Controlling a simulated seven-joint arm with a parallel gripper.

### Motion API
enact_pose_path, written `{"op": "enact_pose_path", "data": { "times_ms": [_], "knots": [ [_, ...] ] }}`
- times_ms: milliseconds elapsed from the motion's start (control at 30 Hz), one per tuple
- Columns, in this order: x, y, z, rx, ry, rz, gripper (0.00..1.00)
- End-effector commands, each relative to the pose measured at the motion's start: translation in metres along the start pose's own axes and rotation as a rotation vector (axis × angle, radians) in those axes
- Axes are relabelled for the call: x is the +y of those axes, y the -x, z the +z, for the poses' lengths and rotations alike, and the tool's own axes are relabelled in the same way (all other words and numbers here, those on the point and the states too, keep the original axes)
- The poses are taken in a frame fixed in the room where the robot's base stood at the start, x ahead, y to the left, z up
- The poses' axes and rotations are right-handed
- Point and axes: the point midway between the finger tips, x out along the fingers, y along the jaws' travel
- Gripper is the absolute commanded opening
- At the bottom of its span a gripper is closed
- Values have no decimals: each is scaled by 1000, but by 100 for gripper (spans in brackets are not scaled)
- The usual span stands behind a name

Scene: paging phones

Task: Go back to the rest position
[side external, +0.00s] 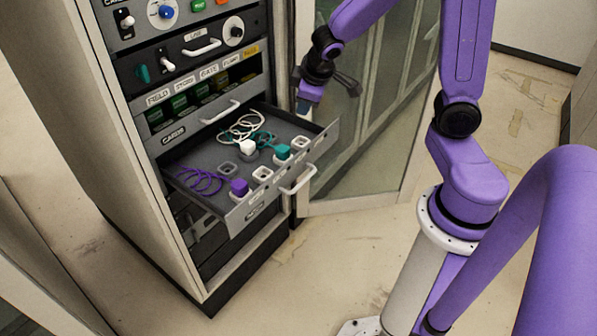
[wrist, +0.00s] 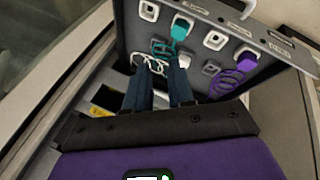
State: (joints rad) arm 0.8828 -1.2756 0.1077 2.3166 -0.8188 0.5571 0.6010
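My gripper (side external: 308,98) is in the air behind and above the back right corner of an open drawer (side external: 205,155), beside the cabinet. In the wrist view my two dark blue fingers (wrist: 159,72) stand apart, with nothing seen held between them. The drawer holds a white plug (side external: 247,147), a teal plug (side external: 282,152) and a purple plug (side external: 239,187), each with a coiled cord. The teal plug (wrist: 181,30) and purple plug (wrist: 247,60) also show in the wrist view, beyond my fingers.
The tall cabinet (side external: 150,240) has switches, knobs and labelled slots above the drawer. A drawer handle (side external: 299,180) sticks out in front. A glass-panelled door (side external: 375,165) stands open close behind my gripper. Open floor (side external: 330,255) lies in front of the cabinet.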

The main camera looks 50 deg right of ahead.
Motion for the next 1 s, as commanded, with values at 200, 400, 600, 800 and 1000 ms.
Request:
{"op": "enact_pose_path", "data": {
  "times_ms": [200,400,600,800,1000],
  "knots": [
    [-78,61,34,-20,203,-158,23],
    [-135,110,88,-57,421,-341,23],
    [-162,139,131,-89,576,-472,23],
    [-167,146,142,-98,617,-507,23],
    [-167,146,141,-98,614,-505,23]
  ]
}}
